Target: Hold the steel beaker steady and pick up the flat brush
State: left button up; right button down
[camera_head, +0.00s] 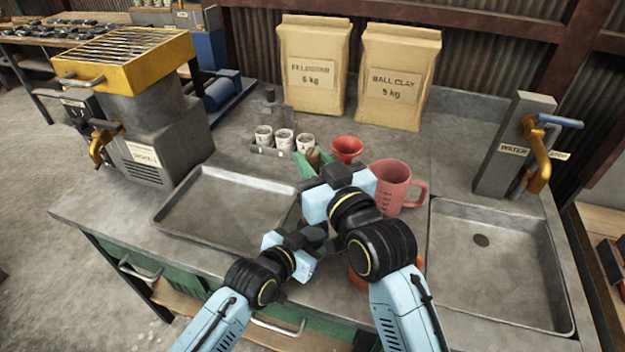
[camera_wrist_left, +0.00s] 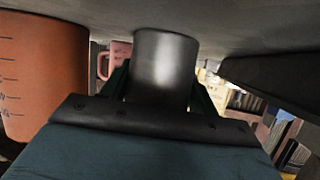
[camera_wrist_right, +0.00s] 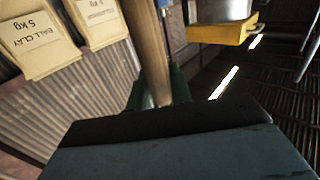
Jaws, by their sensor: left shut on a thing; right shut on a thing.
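The steel beaker (camera_wrist_left: 165,60) is a plain shiny cylinder, standing between the fingers of my left gripper (camera_wrist_left: 160,88) in the left wrist view. That gripper is shut on it; my arms hide the beaker in the head view. My right gripper (camera_head: 308,166) is shut on the flat brush, whose light wooden handle (camera_wrist_right: 148,50) runs up between the green fingers in the right wrist view. In the head view only a small brown bit of the brush (camera_head: 314,157) shows at the fingers. The brush's bristles are not visible.
A pink jug (camera_head: 390,185) and a red funnel (camera_head: 347,147) stand close by my right gripper. An orange jug (camera_wrist_left: 40,75) is beside the beaker. An empty tray (camera_head: 225,212) lies left, several small cups (camera_head: 284,139) behind, a sink (camera_head: 495,255) right.

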dwell(0.3)
pick_arm(q)
jog(key=o, duration=1.2)
jog(key=v, duration=1.2)
